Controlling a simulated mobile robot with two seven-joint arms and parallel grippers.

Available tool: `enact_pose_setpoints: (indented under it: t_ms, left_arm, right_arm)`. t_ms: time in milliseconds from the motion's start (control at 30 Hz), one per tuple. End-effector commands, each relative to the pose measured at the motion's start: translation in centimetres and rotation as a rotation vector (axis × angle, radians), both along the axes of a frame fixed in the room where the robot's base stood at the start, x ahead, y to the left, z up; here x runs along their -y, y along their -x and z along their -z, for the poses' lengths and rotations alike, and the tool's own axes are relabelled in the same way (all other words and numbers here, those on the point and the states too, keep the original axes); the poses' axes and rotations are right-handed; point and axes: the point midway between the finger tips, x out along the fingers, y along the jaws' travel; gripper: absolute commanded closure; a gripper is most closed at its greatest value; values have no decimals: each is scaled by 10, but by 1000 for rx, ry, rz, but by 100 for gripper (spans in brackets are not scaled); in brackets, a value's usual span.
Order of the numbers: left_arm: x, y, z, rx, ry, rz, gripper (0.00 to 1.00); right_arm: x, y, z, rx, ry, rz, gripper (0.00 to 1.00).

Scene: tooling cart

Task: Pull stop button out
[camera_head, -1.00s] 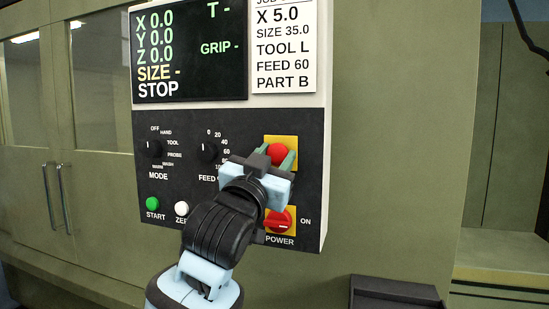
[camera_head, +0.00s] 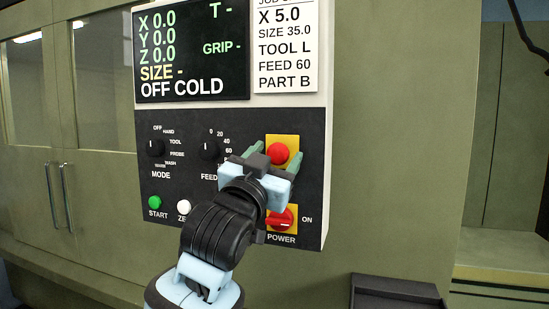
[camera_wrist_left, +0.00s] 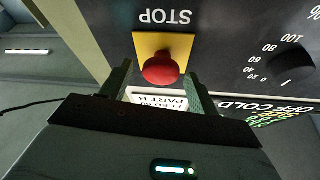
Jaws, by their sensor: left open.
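The red stop button (camera_head: 278,153) sits on a yellow square plate (camera_head: 291,142) on the control panel. My left gripper (camera_head: 275,152) is open in front of it, its two green fingers spread on either side, not gripping the button. In the left wrist view the red button (camera_wrist_left: 161,69) shows on its yellow plate, under the upside-down word STOP, just beyond the open fingers (camera_wrist_left: 158,84). The screen (camera_head: 190,50) reads OFF COLD. My right gripper is not in view.
Below my gripper is the red POWER switch (camera_head: 283,218). The FEED knob (camera_head: 209,150), MODE knob (camera_head: 155,148) and green START button (camera_head: 155,202) are to the left. A dark tray (camera_head: 395,290) is at the lower right.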

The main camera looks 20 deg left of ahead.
Motion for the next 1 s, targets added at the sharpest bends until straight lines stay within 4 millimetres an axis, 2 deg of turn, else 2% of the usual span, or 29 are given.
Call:
enact_pose_setpoints:
  t_ms: [167, 500, 700, 1000]
  left_arm:
    - [-1, 6, 3, 0, 0, 0, 39]
    - [-6, 48, 20, 0, -1, 0, 39]
    - [-8, 67, 27, 0, 0, 0, 39]
    - [-9, 73, 29, 0, 0, 0, 39]
  right_arm:
    - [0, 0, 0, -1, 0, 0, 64]
    - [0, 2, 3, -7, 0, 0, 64]
    - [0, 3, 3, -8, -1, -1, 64]
    - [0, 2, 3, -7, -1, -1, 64]
